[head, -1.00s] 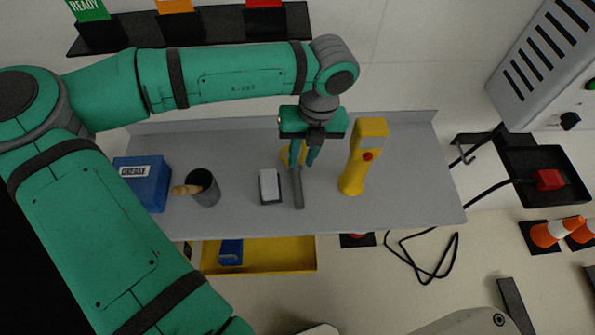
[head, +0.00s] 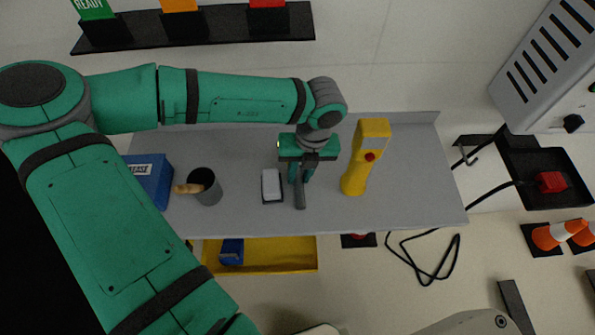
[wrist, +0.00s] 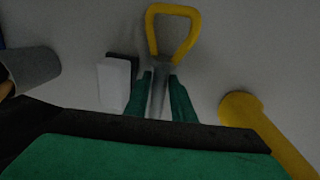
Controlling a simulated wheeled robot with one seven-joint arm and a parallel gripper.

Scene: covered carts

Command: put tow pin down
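The tow pin has a grey shaft (head: 300,198) and a yellow loop handle (wrist: 194,34). My gripper (head: 301,178) is low over the pin, pointing down. In the wrist view its green fingers (wrist: 160,85) stand on either side of the grey shaft, with the loop beyond the fingertips. The fingers look slightly apart from the shaft, though the contact is dim and hard to see.
A white-and-dark block (head: 272,186) lies close left of the pin. A yellow handheld device (head: 364,160) stands to the right. A dark cup (head: 208,190) with a wooden handle and a blue box (head: 152,180) are at left. Bare cart top lies at far right.

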